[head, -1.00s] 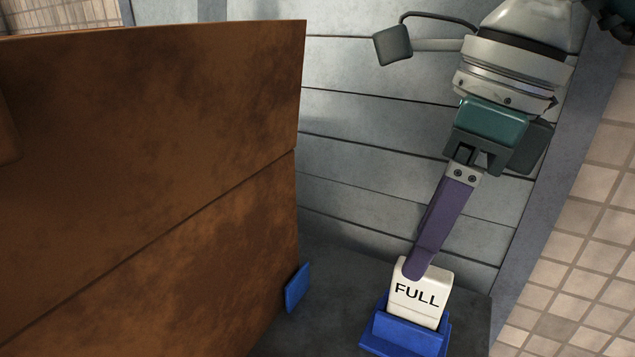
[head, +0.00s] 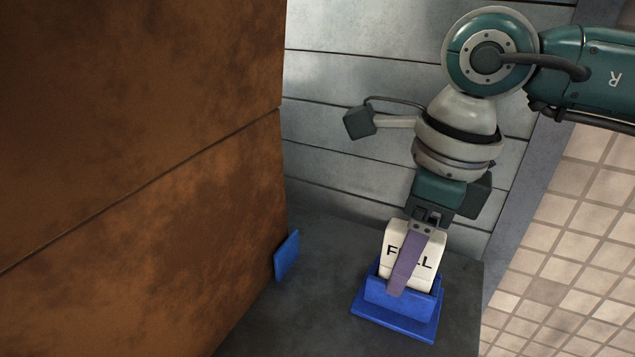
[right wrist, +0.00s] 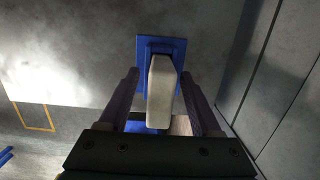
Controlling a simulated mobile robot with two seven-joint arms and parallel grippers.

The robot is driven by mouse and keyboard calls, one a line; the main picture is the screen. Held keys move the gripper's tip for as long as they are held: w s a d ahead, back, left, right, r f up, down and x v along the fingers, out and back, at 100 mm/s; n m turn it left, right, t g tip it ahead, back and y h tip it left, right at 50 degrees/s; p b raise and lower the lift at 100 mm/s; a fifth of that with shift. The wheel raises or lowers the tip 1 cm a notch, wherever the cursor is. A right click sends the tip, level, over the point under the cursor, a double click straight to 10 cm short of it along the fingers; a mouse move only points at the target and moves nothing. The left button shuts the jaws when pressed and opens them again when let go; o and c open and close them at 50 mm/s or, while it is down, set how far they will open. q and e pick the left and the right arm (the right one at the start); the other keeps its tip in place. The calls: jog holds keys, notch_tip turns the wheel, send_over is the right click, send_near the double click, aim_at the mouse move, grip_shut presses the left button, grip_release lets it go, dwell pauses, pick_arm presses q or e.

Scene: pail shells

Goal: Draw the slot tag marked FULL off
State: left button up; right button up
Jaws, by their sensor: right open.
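The white tag marked FULL (head: 431,255) stands in a blue slotted holder (head: 400,319) on a dark grey surface. Its lower end is hidden in the holder. My right gripper (head: 398,284) is open, and its near purple finger crosses the front of the tag, covering the middle of the lettering. The right wrist view shows one finger on each side of the tag (right wrist: 160,88), with a visible gap on at least the left side. I cannot tell whether the right finger touches it. My left gripper is not in view.
A large rusty brown panelled wall (head: 150,190) fills the left side. A small blue plate (head: 287,255) sits at its lower edge. A grey panelled wall (head: 340,170) rises behind the holder. Tiled floor (head: 560,270) lies to the right.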

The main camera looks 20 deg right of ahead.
jog(key=shift+c, duration=0.2)
grip_shut()
dwell(0.3)
